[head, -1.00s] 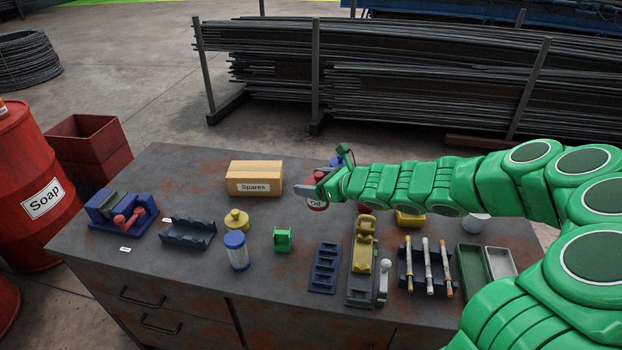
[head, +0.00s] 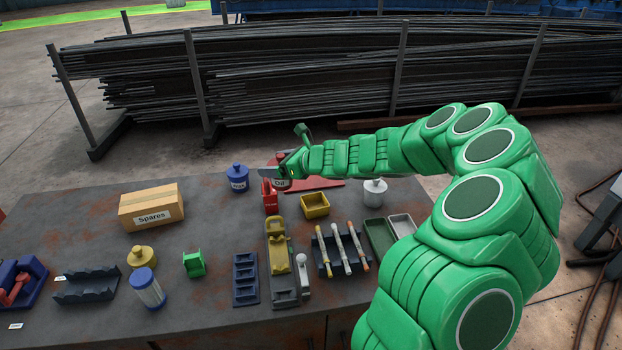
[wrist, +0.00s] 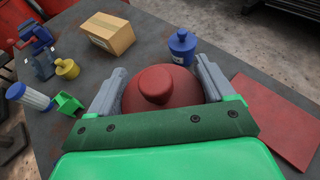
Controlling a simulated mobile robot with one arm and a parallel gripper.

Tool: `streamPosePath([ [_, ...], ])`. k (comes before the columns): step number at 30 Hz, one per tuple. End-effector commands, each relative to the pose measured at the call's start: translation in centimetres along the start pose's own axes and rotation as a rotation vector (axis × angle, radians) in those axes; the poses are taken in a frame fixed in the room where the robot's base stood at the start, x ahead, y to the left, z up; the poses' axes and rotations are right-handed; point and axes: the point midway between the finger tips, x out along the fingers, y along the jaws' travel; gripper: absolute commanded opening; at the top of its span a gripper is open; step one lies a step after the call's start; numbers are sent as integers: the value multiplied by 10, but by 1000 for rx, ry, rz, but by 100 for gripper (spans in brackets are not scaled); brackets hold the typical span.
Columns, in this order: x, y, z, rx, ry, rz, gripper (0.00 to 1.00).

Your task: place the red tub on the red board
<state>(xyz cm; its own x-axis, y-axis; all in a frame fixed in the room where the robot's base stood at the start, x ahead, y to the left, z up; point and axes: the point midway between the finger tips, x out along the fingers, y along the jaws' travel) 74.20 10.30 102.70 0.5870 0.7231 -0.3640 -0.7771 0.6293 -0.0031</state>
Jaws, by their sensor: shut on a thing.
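My gripper (wrist: 158,88) is shut on the red tub (wrist: 158,85), with one grey finger on each side of its round, knobbed lid. In the head view the tub (head: 282,184) shows partly behind my gripper (head: 281,172), with a white label on its side. The flat red board (head: 316,185) lies on the bench just right of the tub. In the wrist view the board (wrist: 275,115) is to the right of the gripper, clear of the fingers. I cannot tell how high the tub is above the bench.
A blue tub (head: 237,178) stands left of the held tub. A white tub (head: 374,192) is right of the board. The Spares box (head: 151,207) is farther left.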

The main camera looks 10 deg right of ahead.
Motion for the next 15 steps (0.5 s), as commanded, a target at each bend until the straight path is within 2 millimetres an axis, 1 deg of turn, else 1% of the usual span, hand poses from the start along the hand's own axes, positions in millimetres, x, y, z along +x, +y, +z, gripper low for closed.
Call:
streamPosePath([
  [1, -10, -20, -3, 5, 1, -20, 38],
  [3, -23, -43, -7, 13, 5, -44, 38],
  [6, -39, -70, -12, 25, 11, -68, 38],
  [9, -51, -88, -16, 33, 15, -82, 38],
  [12, -60, -101, -18, 37, 20, -95, 38],
  [15, -63, -108, -19, 41, 22, -100, 38],
])
